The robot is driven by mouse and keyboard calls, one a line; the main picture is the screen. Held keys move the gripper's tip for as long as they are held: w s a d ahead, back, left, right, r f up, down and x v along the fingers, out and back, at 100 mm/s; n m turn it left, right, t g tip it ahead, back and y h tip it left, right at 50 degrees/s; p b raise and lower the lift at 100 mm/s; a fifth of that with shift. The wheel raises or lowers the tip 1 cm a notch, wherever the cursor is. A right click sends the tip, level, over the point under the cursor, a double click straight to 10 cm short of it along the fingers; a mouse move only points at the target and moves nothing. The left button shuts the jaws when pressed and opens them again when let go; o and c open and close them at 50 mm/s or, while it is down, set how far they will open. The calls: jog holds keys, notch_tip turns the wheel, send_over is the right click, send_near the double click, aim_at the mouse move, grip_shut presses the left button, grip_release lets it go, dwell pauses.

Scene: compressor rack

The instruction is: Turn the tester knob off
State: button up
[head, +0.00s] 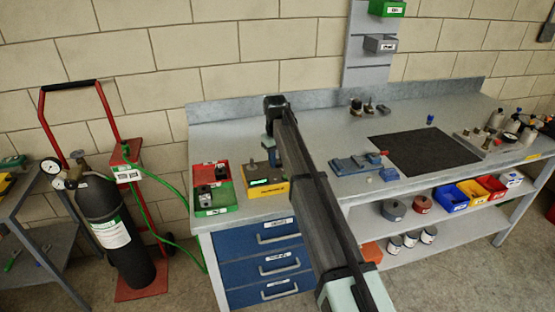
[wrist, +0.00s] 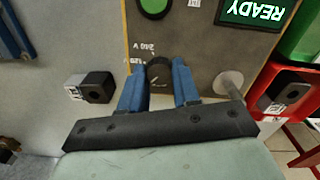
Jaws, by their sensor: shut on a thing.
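The tester (head: 258,183) is a tan box with a yellow front edge, near the left end of the bench. In the wrist view its tan panel (wrist: 200,50) shows a lit READY display (wrist: 255,11), a green button (wrist: 154,7) and a small dark knob (wrist: 158,72) with a pale pointer line. White marks, one reading 240 V, are printed beside the knob. My gripper (wrist: 160,85) has its blue fingers shut on the knob, one on each side. In the head view my arm hides part of the tester and the knob.
A red and green bin (head: 212,188) with dark blocks stands left of the tester. Dark blocks (wrist: 97,87) also lie close by. A silver post (wrist: 228,84) rises from the panel near the right finger. A blue vise-like tool (head: 355,163) and black mat (head: 425,150) lie to the right.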

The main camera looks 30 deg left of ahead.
aim_at(277, 163)
jog(key=n, duration=0.4)
jog(key=shift+n, duration=2.1)
jog(key=o, duration=1.1)
jog(key=shift+c, duration=0.2)
notch_tip(277, 163, up, 14)
jog(key=shift+s, duration=0.25)
